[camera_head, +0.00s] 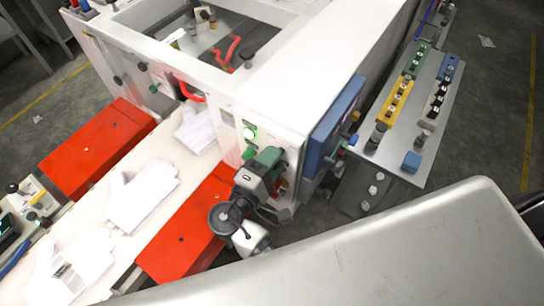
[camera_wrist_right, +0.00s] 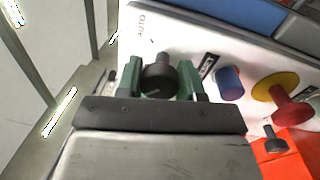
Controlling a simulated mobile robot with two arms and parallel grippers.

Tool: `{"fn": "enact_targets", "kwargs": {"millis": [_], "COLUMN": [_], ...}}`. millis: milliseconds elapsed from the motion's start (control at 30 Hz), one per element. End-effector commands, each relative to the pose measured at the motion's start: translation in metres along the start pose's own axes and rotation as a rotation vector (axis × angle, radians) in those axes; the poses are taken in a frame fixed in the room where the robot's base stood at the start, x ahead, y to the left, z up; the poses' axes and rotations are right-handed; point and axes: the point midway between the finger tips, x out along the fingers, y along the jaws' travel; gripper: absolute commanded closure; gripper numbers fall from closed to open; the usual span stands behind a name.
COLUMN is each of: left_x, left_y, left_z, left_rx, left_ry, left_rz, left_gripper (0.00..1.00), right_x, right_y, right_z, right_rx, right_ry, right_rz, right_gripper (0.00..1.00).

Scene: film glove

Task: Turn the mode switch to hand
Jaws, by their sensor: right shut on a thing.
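The mode switch (camera_wrist_right: 159,80) is a dark round knob on the white control panel, seen in the right wrist view. The word AUTO is printed on the panel above and left of it. Part of the panel's lettering near the knob is hidden by my gripper. My right gripper (camera_wrist_right: 162,84) has its two green fingers on either side of the knob and is shut on it. In the head view, my right gripper (camera_head: 259,172) reaches to the corner of the white machine, and the knob is hidden there. My left gripper is not in view.
Beside the switch are a blue button (camera_wrist_right: 229,83), a red knob on a yellow disc (camera_wrist_right: 284,103) and a small dark knob (camera_wrist_right: 274,138). White gloves (camera_head: 143,194) lie on the belt between red covers (camera_head: 97,148).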

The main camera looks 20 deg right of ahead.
Motion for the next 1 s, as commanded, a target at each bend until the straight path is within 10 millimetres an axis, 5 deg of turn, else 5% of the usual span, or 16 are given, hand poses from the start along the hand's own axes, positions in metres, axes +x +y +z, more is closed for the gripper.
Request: {"fn": "enact_targets", "kwargs": {"millis": [567,600,733,1000], "left_x": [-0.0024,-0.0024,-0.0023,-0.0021], "left_y": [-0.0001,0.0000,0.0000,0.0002], "left_z": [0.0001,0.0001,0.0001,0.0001], "left_rx": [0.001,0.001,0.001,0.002], "left_ry": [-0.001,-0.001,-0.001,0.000], "left_rz": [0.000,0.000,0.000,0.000], "left_gripper": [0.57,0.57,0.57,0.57], "right_x": [0.0010,0.0010,0.0008,0.0004], "right_y": [0.0028,0.0029,0.0022,0.0008], "right_z": [-0.0007,-0.0007,-0.0006,-0.0004], "right_rx": [-0.028,-0.028,-0.029,-0.030], "right_ry": [0.003,0.003,0.003,0.003], "right_rz": [0.006,0.006,0.005,0.002], "right_gripper": [0.86,0.59,0.39,0.38]}}
